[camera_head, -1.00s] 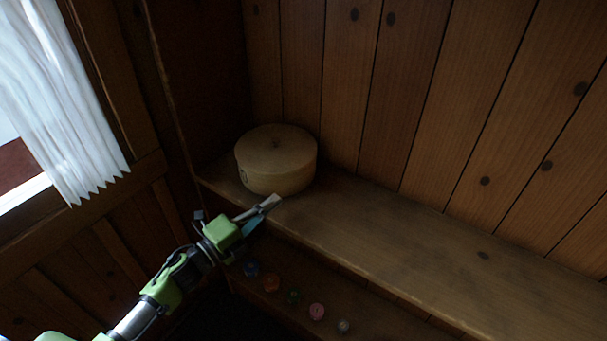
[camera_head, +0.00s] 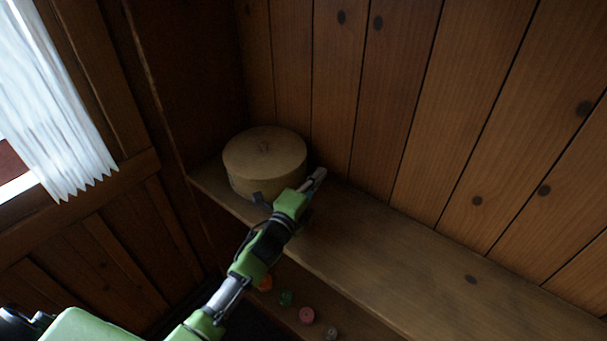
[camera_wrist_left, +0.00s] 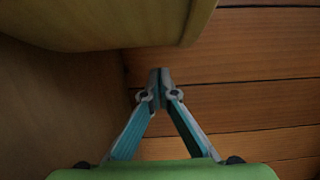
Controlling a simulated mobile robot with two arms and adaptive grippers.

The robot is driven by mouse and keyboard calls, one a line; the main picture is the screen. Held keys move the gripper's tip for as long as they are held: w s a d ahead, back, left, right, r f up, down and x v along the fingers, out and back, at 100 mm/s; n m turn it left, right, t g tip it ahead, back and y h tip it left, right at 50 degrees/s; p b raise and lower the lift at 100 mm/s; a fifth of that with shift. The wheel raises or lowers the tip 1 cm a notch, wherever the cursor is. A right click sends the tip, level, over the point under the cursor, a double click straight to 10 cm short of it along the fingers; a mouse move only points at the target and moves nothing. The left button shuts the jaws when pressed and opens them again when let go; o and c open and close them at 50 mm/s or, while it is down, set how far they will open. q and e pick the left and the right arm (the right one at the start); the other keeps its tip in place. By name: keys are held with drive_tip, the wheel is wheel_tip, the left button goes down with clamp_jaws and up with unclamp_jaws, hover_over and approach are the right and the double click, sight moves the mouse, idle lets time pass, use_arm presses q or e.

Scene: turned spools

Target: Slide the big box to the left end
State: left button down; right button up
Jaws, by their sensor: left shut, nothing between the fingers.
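The big box (camera_head: 264,158) is a round, pale wooden box with a lid and a small knob. It stands upright near the left end of the upper shelf (camera_head: 400,262). My left gripper (camera_head: 318,175) is at the box's right side, its fingers shut and empty, pointing toward the back wall. In the left wrist view the box's curved side (camera_wrist_left: 100,22) fills the top, just beyond the closed fingertips (camera_wrist_left: 159,74). I cannot tell whether the gripper or wrist touches the box. The lower front of the box is partly hidden by my gripper. My right gripper is not in view.
A plank wall (camera_head: 400,110) runs behind the shelf, and a dark side panel (camera_head: 185,90) closes its left end. A white curtain (camera_head: 62,110) hangs at left. The shelf's right part is clear.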

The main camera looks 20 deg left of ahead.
sight(279, 173)
use_arm(q)
drive_tip(key=a, duration=0.1)
drive_tip(key=s+a, duration=0.1)
drive_tip(key=a, duration=0.1)
drive_tip(key=shift+p, duration=0.3)
drive_tip(key=shift+a, duration=0.55)
drive_tip(key=a, duration=0.4)
drive_tip(key=s+a, duration=0.1)
drive_tip(key=a, duration=0.1)
drive_tip(key=shift+s+a, duration=0.1)
drive_tip(key=shift+a, duration=0.2)
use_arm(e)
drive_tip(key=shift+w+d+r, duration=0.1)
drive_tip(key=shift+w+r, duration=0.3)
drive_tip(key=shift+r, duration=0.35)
use_arm(q)
drive_tip(key=shift+d, duration=0.1)
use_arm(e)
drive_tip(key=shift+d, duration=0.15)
use_arm(q)
drive_tip(key=shift+f, duration=0.1)
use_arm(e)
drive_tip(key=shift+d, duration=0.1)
